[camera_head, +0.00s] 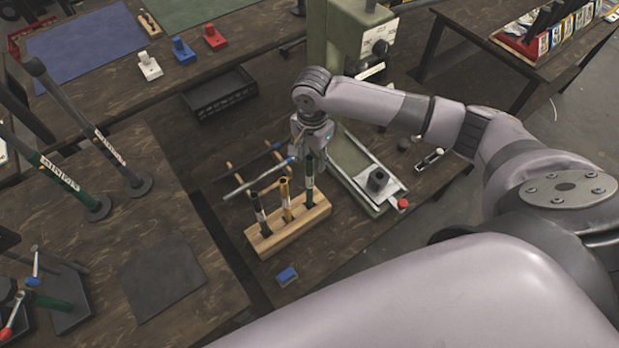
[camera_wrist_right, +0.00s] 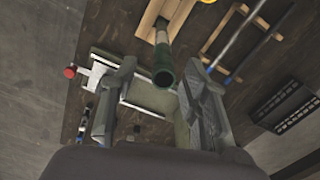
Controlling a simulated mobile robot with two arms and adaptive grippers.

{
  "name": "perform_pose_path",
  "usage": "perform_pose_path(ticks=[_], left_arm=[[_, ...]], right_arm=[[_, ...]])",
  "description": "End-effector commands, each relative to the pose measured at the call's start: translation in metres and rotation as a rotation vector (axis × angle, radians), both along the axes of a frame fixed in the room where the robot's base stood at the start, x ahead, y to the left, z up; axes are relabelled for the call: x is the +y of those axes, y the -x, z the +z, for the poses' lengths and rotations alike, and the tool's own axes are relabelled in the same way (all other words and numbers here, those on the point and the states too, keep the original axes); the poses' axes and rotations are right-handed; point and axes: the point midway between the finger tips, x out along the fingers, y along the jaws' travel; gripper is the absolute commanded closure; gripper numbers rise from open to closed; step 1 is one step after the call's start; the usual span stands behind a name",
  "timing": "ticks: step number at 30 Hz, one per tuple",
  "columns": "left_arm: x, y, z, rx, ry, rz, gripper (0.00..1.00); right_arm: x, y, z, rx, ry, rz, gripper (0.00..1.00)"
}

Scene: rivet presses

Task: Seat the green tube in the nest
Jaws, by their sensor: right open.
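The green tube (camera_head: 309,183) stands upright at the right end of a wooden rack (camera_head: 290,230), beside a yellow tube (camera_head: 285,192) and a dark tube (camera_head: 258,208). My right gripper (camera_head: 312,153) is above and around the top of the green tube. In the right wrist view, the open fingers (camera_wrist_right: 160,68) stand either side of the green tube's end (camera_wrist_right: 163,77), with a gap on both sides. The nest looks to be the dark hollow cylinder (camera_head: 377,180) on the press's pale plate. My left gripper is not in view.
The green press (camera_head: 345,35) stands just behind the rack. A rod frame (camera_head: 240,185) lies left of the rack, and a black crate (camera_head: 220,92) is farther back. A small blue block (camera_head: 287,276) sits in front. A red knob (camera_head: 403,204) is beside the nest's plate.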

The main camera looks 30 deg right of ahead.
Motion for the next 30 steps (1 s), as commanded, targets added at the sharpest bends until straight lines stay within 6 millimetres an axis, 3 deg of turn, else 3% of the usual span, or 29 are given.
perform_pose_path(ticks=[9,19,30], left_arm=[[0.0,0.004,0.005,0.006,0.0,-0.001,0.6],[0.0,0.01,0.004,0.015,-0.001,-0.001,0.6],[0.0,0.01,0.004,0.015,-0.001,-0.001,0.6]], right_arm=[[0.006,0.001,-0.043,0.003,0.001,0.0,0.58],[0.006,0.001,-0.05,0.001,0.001,0.001,0.59],[0.006,0.001,-0.049,0.001,0.001,0.001,0.83]])
